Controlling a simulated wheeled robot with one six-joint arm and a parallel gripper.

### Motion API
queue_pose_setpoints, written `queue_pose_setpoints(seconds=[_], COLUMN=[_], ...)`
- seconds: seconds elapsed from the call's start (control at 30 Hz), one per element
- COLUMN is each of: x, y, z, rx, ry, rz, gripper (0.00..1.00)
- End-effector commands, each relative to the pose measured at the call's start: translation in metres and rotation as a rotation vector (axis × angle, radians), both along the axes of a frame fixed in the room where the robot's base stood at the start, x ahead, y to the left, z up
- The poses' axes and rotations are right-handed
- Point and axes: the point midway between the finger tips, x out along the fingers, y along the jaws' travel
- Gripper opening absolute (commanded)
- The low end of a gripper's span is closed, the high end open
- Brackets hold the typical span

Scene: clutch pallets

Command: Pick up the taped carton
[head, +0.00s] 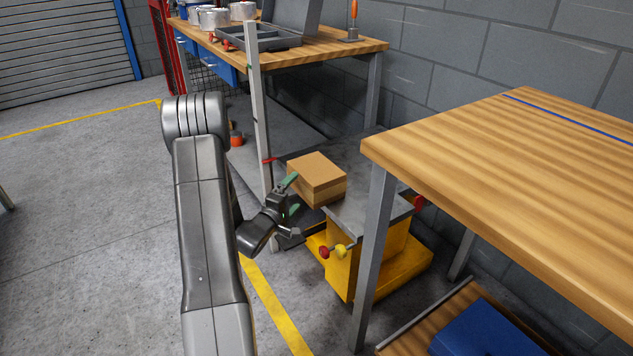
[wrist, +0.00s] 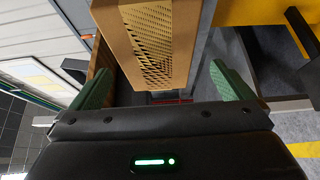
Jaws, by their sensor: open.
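A brown carton (head: 318,170) sits on the grey top of a yellow stand, near its left edge. In the wrist view the carton (wrist: 118,32) fills the upper middle, with a patterned, mesh-like face towards the camera. I cannot clearly make out tape on it. My gripper (head: 291,196) is at the carton's near left side, with its green fingers apart. In the wrist view my open gripper (wrist: 162,86) has one finger to each side of the carton's line, with gaps showing. It holds nothing, and the carton's far side is hidden.
The yellow stand (head: 345,262) has red and yellow knobs. A wooden table (head: 510,165) rises close on the right, its grey leg in front of the stand. A workbench (head: 335,48) with pots and a tray stands behind. Floor at left is clear.

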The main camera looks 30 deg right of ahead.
Motion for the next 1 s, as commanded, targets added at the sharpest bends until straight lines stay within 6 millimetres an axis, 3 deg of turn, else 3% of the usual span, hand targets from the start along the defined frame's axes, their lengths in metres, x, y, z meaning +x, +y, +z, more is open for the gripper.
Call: queue_pose_setpoints(seconds=[0.33,0.63,0.97,1.0], x=[0.025,0.028,0.028,0.028], y=[-0.038,-0.042,-0.042,-0.042], z=[0.004,0.005,0.007,0.007], rx=[0.000,0.001,-0.002,-0.002], ry=[-0.001,-0.001,-0.003,-0.003], rz=[-0.001,0.000,0.000,0.000], gripper=[1.00,1.00,0.37,0.37])
